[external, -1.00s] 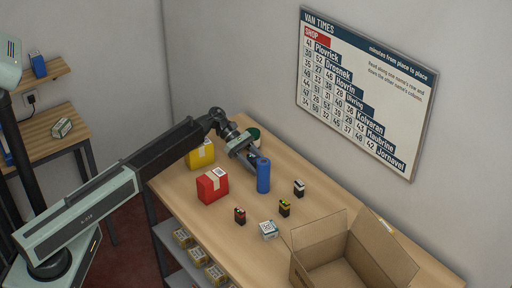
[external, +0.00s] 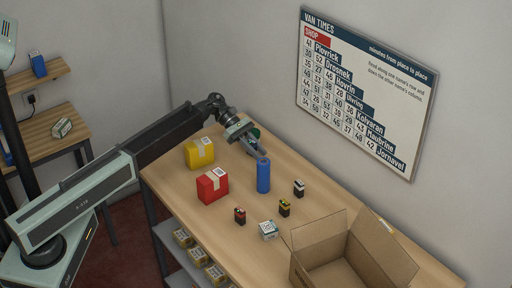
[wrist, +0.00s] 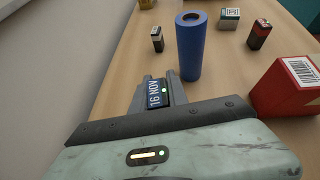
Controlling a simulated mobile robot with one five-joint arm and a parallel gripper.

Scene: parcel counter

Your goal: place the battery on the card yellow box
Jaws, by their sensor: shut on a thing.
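My gripper (external: 254,148) is above the counter, behind the blue cylinder in the external view. In the wrist view my gripper (wrist: 153,92) is shut on a small dark battery (wrist: 154,95) with a blue "16 NOV" label. The external view does not show the battery clearly. The yellow card box (external: 200,153) stands on the counter left of my gripper, below my arm, with a pale strip on it. Its top is clear. The wrist view does not show this box.
A blue cylinder (external: 263,175) stands upright close to my gripper. A red box (external: 212,186) sits in front of the yellow one.

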